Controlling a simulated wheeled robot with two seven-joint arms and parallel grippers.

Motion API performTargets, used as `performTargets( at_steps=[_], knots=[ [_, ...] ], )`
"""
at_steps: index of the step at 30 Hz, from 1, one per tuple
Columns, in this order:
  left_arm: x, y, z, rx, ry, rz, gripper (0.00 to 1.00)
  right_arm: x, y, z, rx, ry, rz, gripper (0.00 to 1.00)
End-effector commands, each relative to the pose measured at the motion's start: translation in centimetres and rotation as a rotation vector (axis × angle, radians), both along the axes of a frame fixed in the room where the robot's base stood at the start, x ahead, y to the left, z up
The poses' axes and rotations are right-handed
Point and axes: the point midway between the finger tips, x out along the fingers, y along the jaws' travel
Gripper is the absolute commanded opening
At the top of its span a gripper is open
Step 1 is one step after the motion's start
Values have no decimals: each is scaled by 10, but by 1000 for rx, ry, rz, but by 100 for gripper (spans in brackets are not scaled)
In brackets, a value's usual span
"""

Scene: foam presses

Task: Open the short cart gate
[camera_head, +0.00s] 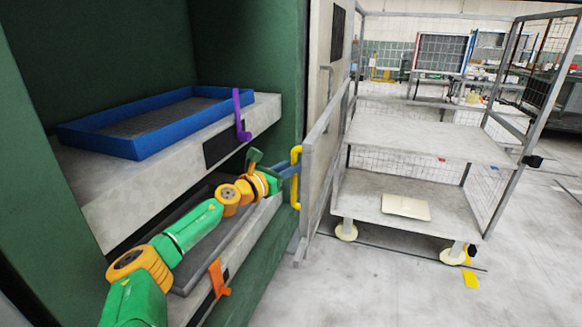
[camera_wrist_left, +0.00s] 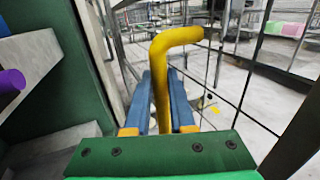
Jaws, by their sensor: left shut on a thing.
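The short cart gate (camera_head: 318,165) is a low grey frame with wire mesh at the left of the cart (camera_head: 425,135). It stands out from the cart's left side towards me, seen nearly edge-on, with the cart's front open beside it. A yellow handle (camera_head: 295,189) is on the gate's near end. My left gripper (camera_head: 289,171) is shut on this handle. In the left wrist view the bent yellow handle (camera_wrist_left: 163,65) passes between the blue fingers of my left gripper (camera_wrist_left: 168,85). My right gripper is in neither view.
The green press (camera_head: 268,130) is close on the left, with a blue tray (camera_head: 130,145), a purple handle (camera_head: 238,112) and an orange handle (camera_head: 217,277). A flat pale piece (camera_head: 405,207) lies on the cart's lower shelf.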

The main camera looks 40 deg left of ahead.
Motion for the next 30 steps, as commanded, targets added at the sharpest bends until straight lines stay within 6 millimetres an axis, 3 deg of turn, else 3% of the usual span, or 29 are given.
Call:
performTargets(
  at_steps=[13, 14, 17, 26, 30],
  knots=[
    [1, 1, 3, 1, -5, 2, 0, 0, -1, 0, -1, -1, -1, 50],
    [1, 1, 3, 1, -5, 2, 25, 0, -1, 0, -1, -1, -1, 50],
    [1, 1, 2, 1, -4, 2, 52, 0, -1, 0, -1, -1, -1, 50],
    [1, 1, 2, 1, -2, 1, 52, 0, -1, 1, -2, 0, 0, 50],
    [0, 2, 13, 1, -2, 0, 52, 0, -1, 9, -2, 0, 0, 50]
  ],
)
